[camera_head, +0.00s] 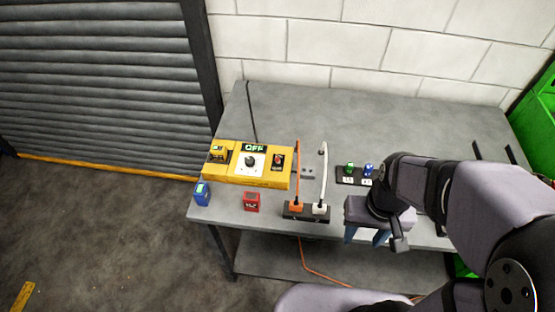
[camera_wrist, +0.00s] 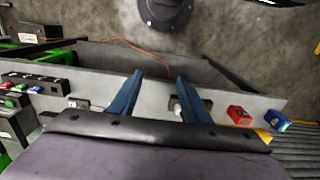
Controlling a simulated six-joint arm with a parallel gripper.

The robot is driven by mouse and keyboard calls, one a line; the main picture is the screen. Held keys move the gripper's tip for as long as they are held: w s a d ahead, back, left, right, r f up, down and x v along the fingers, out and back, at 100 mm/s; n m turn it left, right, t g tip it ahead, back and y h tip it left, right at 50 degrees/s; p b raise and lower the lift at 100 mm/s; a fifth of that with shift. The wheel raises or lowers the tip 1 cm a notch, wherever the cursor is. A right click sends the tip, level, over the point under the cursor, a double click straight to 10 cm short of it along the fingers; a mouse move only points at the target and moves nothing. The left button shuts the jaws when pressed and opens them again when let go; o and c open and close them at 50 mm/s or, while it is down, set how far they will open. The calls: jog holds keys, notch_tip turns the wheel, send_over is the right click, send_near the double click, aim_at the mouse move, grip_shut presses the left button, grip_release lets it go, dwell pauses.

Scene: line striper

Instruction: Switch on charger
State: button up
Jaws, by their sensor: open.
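The charger (camera_head: 262,182) is a long yellow box on the left part of the grey workbench. Its small display (camera_head: 254,147) reads OFF in green. Below the display a dark round knob (camera_head: 250,161) sits on a white plate, and a red switch (camera_head: 278,160) is to its right. A yellow block sits at the box's left end. My gripper (camera_head: 366,238) is open and empty near the bench's front edge, well right of the charger. Its two blue fingers show apart in the wrist view (camera_wrist: 158,76). There, only a small yellow corner (camera_wrist: 263,135) shows at right.
A red block (camera_head: 251,202) and a blue block (camera_head: 202,194) stand in front of the charger. A dark rack (camera_head: 350,180) holds green and blue pieces. The bench's back is clear.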

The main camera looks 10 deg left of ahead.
jog(key=shift+a+f, duration=0.1)
jog(key=shift+f, duration=0.15)
grip_shut()
jog(key=w+a+f+n+t+b, duration=0.1)
jog(key=w+a+f+n+b, duration=0.3)
jog(key=a+f+b, duration=0.6)
jog(key=w+a+r+m+t+y+b, duration=0.2)
jog(key=w+a+r+m+b, duration=0.3)
jog(key=w+m, duration=0.7)
notch_tip(320, 180, up, 5)
jog(key=shift+w+a+f+t+y+b, duration=0.15)
jog(key=shift+w+a+t+y+b, duration=0.15)
jog(key=shift+w+a+t, duration=0.65)
jog(key=shift+s+a, duration=0.1)
jog(key=shift+s, duration=0.05)
